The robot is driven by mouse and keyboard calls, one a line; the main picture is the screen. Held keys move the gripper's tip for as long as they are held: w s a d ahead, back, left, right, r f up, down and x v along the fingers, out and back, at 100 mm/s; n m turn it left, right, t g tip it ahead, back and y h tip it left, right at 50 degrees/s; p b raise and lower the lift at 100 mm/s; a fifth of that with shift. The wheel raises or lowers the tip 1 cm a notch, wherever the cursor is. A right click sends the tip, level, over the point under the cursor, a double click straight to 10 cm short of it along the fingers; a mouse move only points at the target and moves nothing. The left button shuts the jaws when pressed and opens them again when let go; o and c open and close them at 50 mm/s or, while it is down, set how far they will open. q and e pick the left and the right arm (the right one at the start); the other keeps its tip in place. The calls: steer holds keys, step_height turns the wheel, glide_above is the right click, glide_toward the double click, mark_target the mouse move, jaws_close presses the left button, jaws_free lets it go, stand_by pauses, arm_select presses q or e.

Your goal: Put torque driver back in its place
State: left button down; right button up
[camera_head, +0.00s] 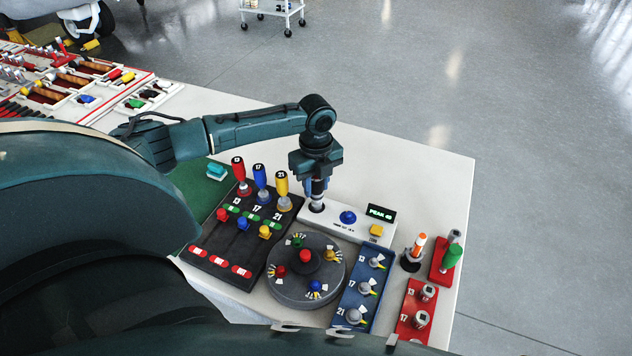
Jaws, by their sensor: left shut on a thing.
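My left gripper (316,178) points straight down over the white tester box (335,222) and is shut on a slim tool, probably the torque driver (317,197). Only a short grey and dark lower part of it shows; the gripper hides the rest. Its lower end is at the round socket on the left of the tester, and I cannot tell how far in it sits. A dark rack (215,250) left of the tester holds a red driver (239,174), a blue driver (260,180) and a yellow driver (282,187), all upright. My right gripper is out of view.
A round grey turntable (290,293), a blue tray (348,301) and red socket blocks (404,325) stand in front. An orange-tipped tool (419,244) and green-handled tool (453,254) stand right. The table's back right is clear.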

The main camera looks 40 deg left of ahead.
arm_select(q)
steer(key=c, duration=1)
jaws_free()
steer(key=shift+r+p, duration=1.1)
steer(key=shift+r, duration=2.65)
steer(key=shift+d, duration=0.1)
